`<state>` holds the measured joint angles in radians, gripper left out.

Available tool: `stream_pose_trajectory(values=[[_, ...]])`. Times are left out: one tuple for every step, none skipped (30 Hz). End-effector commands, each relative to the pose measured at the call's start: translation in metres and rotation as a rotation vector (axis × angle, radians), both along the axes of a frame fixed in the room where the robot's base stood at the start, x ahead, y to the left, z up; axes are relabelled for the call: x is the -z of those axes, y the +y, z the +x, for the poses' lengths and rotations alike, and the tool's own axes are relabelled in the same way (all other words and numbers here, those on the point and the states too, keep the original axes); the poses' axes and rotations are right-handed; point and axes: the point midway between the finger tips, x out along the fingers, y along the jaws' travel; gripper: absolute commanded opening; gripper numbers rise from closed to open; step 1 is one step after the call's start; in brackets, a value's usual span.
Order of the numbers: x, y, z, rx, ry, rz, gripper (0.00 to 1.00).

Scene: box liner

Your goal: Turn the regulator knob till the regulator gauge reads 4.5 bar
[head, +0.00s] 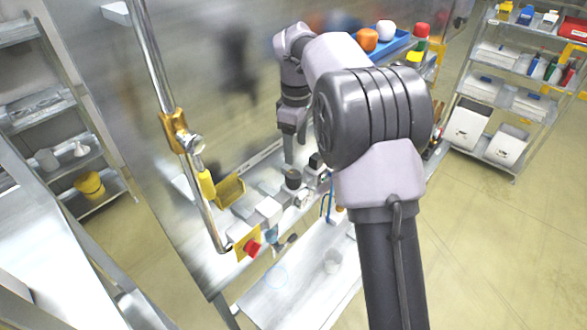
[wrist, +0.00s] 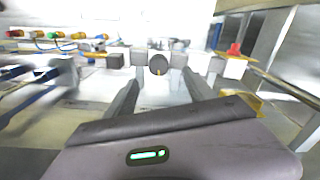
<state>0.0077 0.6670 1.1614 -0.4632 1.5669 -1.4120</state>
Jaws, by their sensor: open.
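The dark round knob (wrist: 158,65), with a small orange mark on its lower face, is near the middle of the wrist view, ahead of my fingers. My gripper (wrist: 161,92) is open, with one finger on each side below the knob and a clear gap between them. In the head view my gripper (head: 290,150) points down just above the row of fittings, near a dark knob (head: 293,179). A small round pale face, perhaps the gauge (head: 303,198), is beside it, but no reading can be made out.
A red button on a yellow plate (head: 252,247) stands at the near end of the row; it also shows in the wrist view (wrist: 235,50). A yellow bracket (head: 230,190) and an upright metal pipe (head: 152,60) are at the left. A blue tray (head: 392,46) is behind my arm.

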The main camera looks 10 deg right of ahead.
Motion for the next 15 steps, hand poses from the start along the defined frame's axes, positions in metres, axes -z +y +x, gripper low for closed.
stream_pose_trajectory(values=[[0.017,0.000,-0.001,-0.001,0.004,0.001,0.63],[0.026,0.000,-0.001,-0.001,0.004,0.000,0.63],[0.038,0.001,-0.001,0.000,0.004,0.002,0.63],[0.046,0.000,-0.001,-0.001,0.004,0.000,0.63],[0.054,0.000,-0.001,0.000,0.004,0.000,0.63],[0.064,0.001,-0.001,0.001,0.003,0.001,0.63],[0.071,0.001,0.000,0.000,0.003,0.001,0.63],[0.078,0.001,0.000,0.001,0.003,0.001,0.63],[0.086,0.001,0.000,0.002,0.002,0.002,0.63],[0.091,0.001,0.000,0.001,0.002,0.001,0.63],[0.096,0.001,0.000,0.001,0.002,0.001,0.63],[0.102,0.001,0.000,0.001,0.001,0.001,0.63],[0.105,0.001,0.000,0.001,0.001,0.001,0.63],[0.108,0.001,0.000,0.002,-0.001,0.001,0.63],[0.111,0.001,0.000,0.002,-0.001,0.001,0.63]])
